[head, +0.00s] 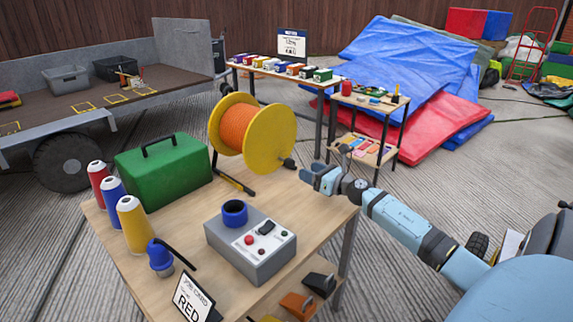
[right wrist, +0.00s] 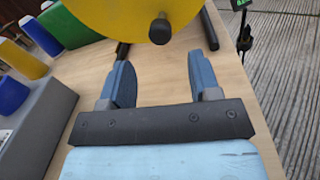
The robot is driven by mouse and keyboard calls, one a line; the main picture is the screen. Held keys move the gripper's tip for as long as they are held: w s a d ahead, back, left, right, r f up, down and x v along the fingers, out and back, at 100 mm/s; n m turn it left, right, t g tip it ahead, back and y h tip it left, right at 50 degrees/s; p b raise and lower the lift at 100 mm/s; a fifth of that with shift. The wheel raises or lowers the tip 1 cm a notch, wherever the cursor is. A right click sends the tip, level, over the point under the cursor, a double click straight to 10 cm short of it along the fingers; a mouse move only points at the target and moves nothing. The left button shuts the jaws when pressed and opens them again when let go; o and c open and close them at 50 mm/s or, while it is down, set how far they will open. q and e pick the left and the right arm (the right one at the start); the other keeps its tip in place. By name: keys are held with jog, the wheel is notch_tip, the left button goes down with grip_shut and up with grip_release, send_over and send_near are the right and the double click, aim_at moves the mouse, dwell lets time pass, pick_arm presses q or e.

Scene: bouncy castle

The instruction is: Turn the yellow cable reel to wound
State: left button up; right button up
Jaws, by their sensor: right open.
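The yellow cable reel (head: 279,139), wound with orange cable (head: 239,128), stands on a black stand at the back right of the wooden table. A black crank knob (head: 288,163) sticks out low on its near yellow disc. My right gripper (head: 312,174) is just right of the knob in the head view. In the right wrist view, my right gripper (right wrist: 158,82) is open and empty, its blue fingers apart. The knob (right wrist: 160,30) lies ahead of the gap between them, and the reel's disc (right wrist: 125,14) is cut off at the top. My left gripper is not in view.
On the same table (head: 195,232) are a green case (head: 165,172), several thread cones (head: 133,222), a grey control box (head: 250,245) with a blue ring, and a job card reading RED (head: 193,297). A small shelf table (head: 368,105) stands beyond.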

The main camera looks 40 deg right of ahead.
aim_at(293, 164)
jog(key=w, duration=0.2)
jog(key=w+b, duration=0.1)
jog(key=w, duration=0.2)
jog(key=w+a, duration=0.1)
jog(key=w, duration=0.2)
jog(key=shift+w+a, duration=0.1)
jog(key=shift+w, duration=0.15)
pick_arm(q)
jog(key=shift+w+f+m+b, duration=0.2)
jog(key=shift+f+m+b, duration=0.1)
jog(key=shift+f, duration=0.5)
pick_arm(e)
jog(key=shift+w+a, duration=0.1)
jog(key=shift+w, duration=0.55)
jog(key=shift+c, duration=0.2)
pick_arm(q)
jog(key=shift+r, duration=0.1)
pick_arm(e)
grip_shut()
